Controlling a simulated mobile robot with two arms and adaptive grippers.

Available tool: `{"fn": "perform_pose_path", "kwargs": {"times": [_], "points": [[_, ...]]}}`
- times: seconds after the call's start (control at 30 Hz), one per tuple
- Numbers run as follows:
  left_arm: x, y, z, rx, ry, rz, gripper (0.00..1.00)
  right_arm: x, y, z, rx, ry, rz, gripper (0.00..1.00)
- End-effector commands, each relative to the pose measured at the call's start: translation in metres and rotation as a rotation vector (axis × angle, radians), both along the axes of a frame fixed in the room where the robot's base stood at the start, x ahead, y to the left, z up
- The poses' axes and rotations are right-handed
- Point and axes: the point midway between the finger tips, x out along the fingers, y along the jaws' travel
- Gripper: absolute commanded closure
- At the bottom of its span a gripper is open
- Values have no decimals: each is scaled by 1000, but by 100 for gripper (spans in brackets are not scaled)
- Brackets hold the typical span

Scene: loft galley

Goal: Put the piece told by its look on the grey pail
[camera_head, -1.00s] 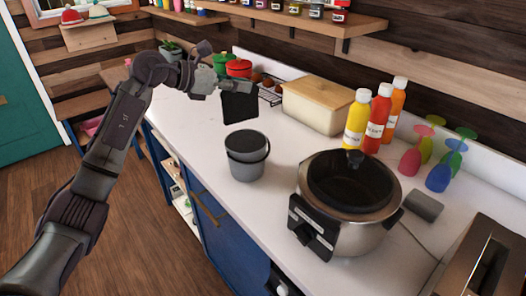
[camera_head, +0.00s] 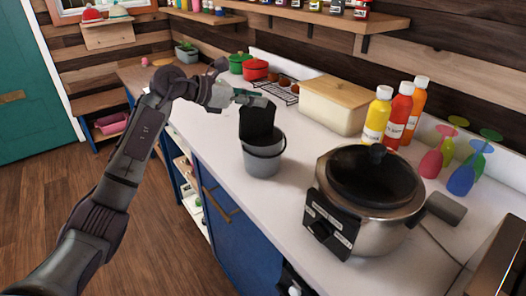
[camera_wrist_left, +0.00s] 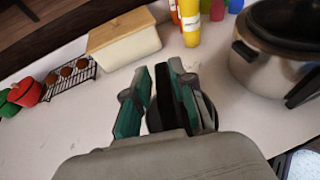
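My left gripper (camera_head: 252,99) is shut on a flat black piece (camera_head: 257,121) and holds it hanging down at the mouth of the grey pail (camera_head: 263,160). The piece's lower edge overlaps the pail's rim; I cannot tell whether it touches. The pail stands upright on the white counter with its handle down at the side. In the left wrist view, the teal fingers (camera_wrist_left: 160,98) have the dark piece (camera_wrist_left: 180,100) between them, seen nearly edge-on; the gripper's body hides most of what lies below. My right gripper is not in view.
A slow cooker (camera_head: 368,195) stands right of the pail. Behind are a cream bread box (camera_head: 335,108), several sauce bottles (camera_head: 398,118), a wire rack (camera_head: 283,92), and red (camera_head: 255,69) and green pots (camera_head: 238,62). Counter left of the pail is clear.

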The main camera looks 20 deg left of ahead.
Motion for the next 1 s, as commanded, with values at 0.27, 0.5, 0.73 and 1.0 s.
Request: {"fn": "perform_pose_path", "kwargs": {"times": [0.27, 0.5, 0.73, 1.0], "points": [[0, 0, 0, 0, 0, 0, 55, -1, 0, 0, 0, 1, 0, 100], [-6, 9, 3, 1, 0, 2, 55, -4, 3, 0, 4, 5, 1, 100], [-34, 42, 18, 4, -1, 4, 55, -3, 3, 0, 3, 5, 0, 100], [-64, 76, 36, 1, 1, 3, 55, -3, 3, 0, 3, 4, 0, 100]]}}
